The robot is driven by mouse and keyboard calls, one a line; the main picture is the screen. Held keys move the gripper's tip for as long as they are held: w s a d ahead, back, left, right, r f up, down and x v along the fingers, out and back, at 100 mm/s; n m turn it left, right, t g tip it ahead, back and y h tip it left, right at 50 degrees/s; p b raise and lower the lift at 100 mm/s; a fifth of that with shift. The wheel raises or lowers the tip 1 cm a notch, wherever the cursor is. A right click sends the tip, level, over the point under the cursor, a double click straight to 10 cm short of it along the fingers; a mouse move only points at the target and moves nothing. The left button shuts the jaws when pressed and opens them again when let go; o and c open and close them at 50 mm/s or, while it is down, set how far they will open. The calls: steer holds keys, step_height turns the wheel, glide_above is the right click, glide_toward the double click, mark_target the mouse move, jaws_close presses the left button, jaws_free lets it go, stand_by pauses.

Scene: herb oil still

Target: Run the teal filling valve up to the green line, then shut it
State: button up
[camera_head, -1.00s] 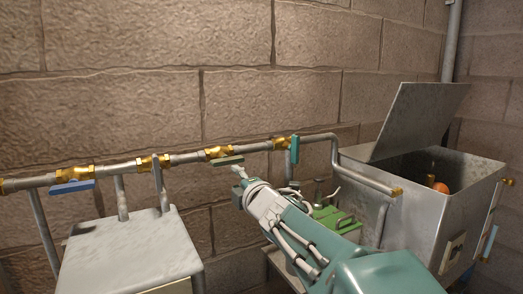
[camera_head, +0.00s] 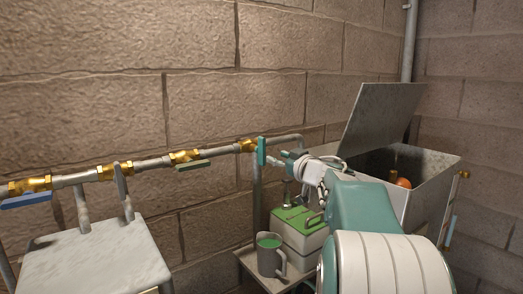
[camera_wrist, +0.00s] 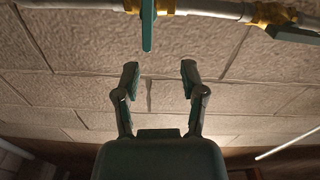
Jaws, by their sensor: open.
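The teal valve lever (camera_head: 262,151) hangs upright, crosswise to the pipe, beside a brass fitting near the pipe's right end. In the wrist view the teal lever (camera_wrist: 147,28) reaches down from the pipe at the top. My gripper (camera_wrist: 159,70) is open and empty, its two fingers below the lever's end in that picture, apart from it. In the head view my gripper (camera_head: 285,160) is just right of the lever. The metal tank (camera_head: 432,165) has its lid raised, with an orange ball (camera_head: 403,183) inside. I cannot make out a green line.
A blue lever (camera_head: 25,201) and an olive lever (camera_head: 193,166) sit on the same pipe (camera_head: 140,165). A green-topped box (camera_head: 300,228) and a jug of green liquid (camera_head: 269,257) stand below my arm.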

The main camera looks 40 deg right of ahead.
mark_target(264, 150)
steer(key=shift+m, duration=0.7)
steer(key=w, duration=0.3)
steer(key=w+d, duration=0.1)
steer(key=w, duration=0.6)
steer(key=shift+w+d+f, duration=0.15)
steer(key=shift+w+d, duration=0.05)
steer(key=shift+d, duration=0.2)
jaws_close()
